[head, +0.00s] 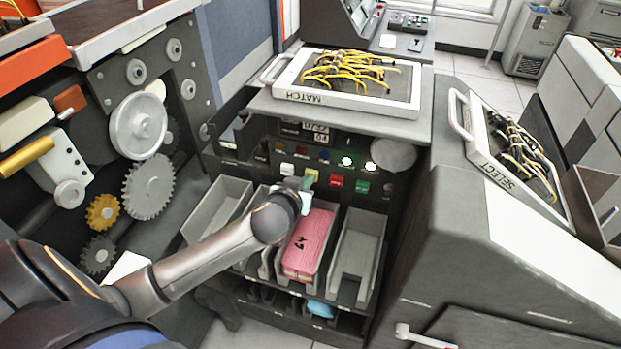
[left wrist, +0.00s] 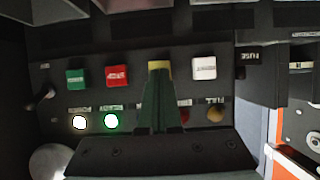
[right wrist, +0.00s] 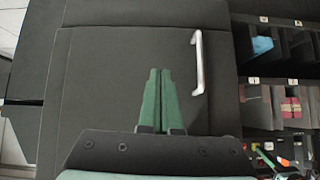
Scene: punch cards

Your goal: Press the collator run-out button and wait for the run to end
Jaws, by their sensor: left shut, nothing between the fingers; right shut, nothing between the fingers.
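The collator's control panel (head: 325,160) faces me below the MATCH plugboard. Its yellow button (head: 312,174) sits between a white button (head: 287,169) and a red button (head: 336,182), with a green button (head: 362,187) beyond. My left gripper (head: 307,186) is shut and empty, its fingertips at the yellow button. In the left wrist view the fingers (left wrist: 159,80) cover part of the yellow button (left wrist: 159,66); I cannot tell whether they touch it. A white lamp (left wrist: 79,122) and a green lamp (left wrist: 111,121) are lit. My right gripper (right wrist: 157,75) is shut and empty, before a dark panel.
Card pockets stand below the buttons; one holds a pink card stack (head: 306,245). The MATCH plugboard (head: 290,90) lies above, the SELECT plugboard (head: 480,140) at right. Gears (head: 148,185) are at left. A silver handle (right wrist: 197,62) is near my right gripper.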

